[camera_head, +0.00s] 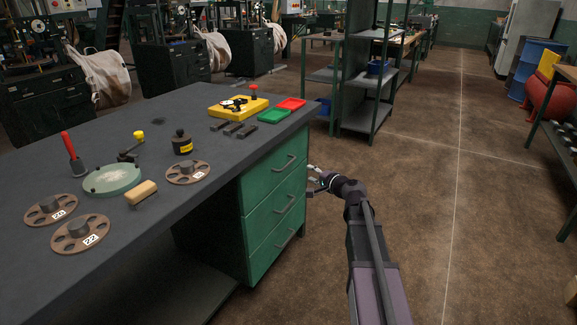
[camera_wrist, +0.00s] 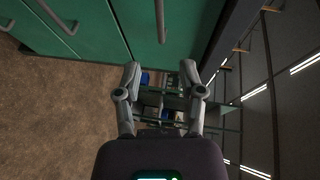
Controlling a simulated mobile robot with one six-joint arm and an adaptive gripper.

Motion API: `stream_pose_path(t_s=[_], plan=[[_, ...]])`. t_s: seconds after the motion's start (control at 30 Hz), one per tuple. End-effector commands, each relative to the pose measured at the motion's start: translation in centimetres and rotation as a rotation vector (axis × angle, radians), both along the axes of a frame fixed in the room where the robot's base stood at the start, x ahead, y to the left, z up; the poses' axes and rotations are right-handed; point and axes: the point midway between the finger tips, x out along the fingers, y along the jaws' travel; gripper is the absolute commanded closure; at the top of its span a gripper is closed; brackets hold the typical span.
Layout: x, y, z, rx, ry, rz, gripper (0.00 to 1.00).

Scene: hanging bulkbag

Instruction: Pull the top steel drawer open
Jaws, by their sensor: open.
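The green steel drawer unit stands under the right end of the dark workbench, with three drawers stacked. The top drawer (camera_head: 262,178) looks shut, and its grey bar handle (camera_head: 286,163) is on its front. My gripper (camera_head: 312,180) is just to the right of the drawer fronts, near the upper drawers. In the wrist view my gripper (camera_wrist: 160,72) has its two fingers spread apart with nothing between them. A handle (camera_wrist: 161,22) lies above the gap between the fingertips, apart from them. Another drawer's handle (camera_wrist: 56,16) shows at the upper left.
The workbench (camera_head: 190,120) holds flat discs, a yellow tray (camera_head: 238,107), green and red trays and small tools. A dark shelf rack (camera_head: 370,90) stands beyond the gripper. The brown floor (camera_head: 430,170) to the right is clear.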

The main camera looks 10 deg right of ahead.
Motion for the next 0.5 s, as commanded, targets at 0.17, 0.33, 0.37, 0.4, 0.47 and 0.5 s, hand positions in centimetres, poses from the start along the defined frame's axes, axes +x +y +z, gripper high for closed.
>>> stream_pose_path(t_s=[0.17, 0.33, 0.37, 0.4, 0.47, 0.5], plan=[[1.1, 0.5, -0.3, 0.000, 0.000, 0.002, 0.49], [3.0, 1.3, -0.7, -0.001, 0.001, 0.001, 0.49], [3.3, 1.5, -0.8, -0.001, 0.001, 0.001, 0.49], [3.9, 1.8, -0.9, -0.002, 0.000, 0.002, 0.49], [4.7, 2.3, -1.1, -0.002, 0.000, 0.003, 0.49], [5.2, 2.5, -1.2, -0.002, -0.001, 0.002, 0.49]])
